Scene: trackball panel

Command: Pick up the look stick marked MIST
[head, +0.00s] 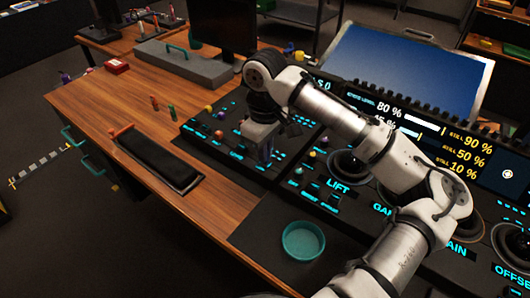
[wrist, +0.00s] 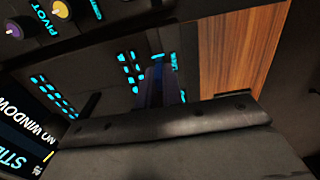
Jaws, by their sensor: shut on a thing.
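My gripper (head: 264,152) points down over the left black panel and is shut on a dark bluish stick. In the wrist view the stick (wrist: 172,80) stands between dark finger parts, with lit cyan marks on the panel behind it. The gripper body hides most of the stick. No MIST marking can be read in either view, so I cannot tell its label.
Coloured knobs (head: 218,135) stand on the panel left of my gripper. A teal round dish (head: 303,240) sits in front. A black padded tray (head: 160,160) and two small upright sticks (head: 172,113) are on the wooden table. A blue screen (head: 400,70) stands behind.

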